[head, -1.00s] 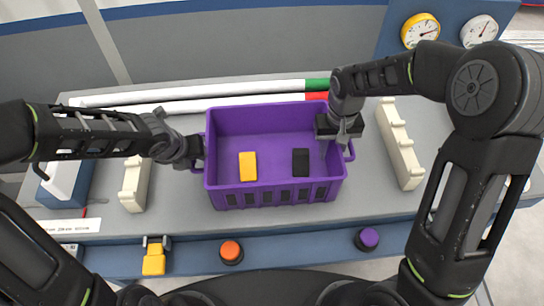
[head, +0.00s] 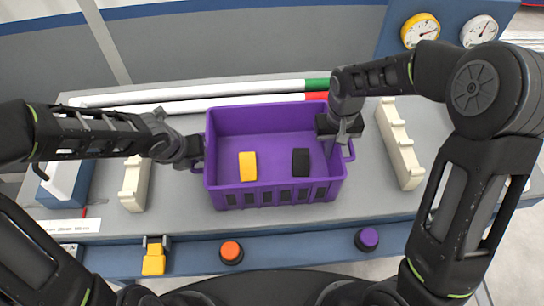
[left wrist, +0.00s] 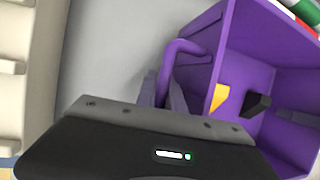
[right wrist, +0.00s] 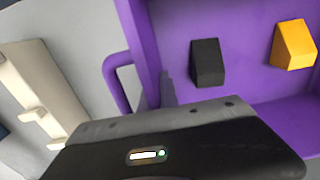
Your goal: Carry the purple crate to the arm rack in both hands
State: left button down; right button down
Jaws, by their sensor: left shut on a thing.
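The purple crate (head: 265,193) stands upright on the grey bench. It holds a yellow block (head: 248,166) and a black block (head: 300,162). My left gripper (head: 196,152) is shut on the crate's left handle; that handle (left wrist: 180,50) shows in the left wrist view. My right gripper (head: 342,135) is at the crate's right wall beside the right handle (head: 349,151). In the right wrist view the right handle (right wrist: 113,85) lies left of the one finger I can make out. Whether the right jaws are closed is hidden. I cannot tell which fixture is the arm rack.
Cream notched racks stand left (head: 134,184) and right (head: 400,145) of the crate. White pipes with a green end (head: 317,84) and a red end (head: 316,96) lie behind it. Orange (head: 231,251) and purple (head: 367,239) buttons sit on the bench's front edge.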

pick_arm(q)
jog(key=shift+r, duration=0.1)
pick_arm(e)
jog(key=shift+r, duration=0.1)
dwell(0.7)
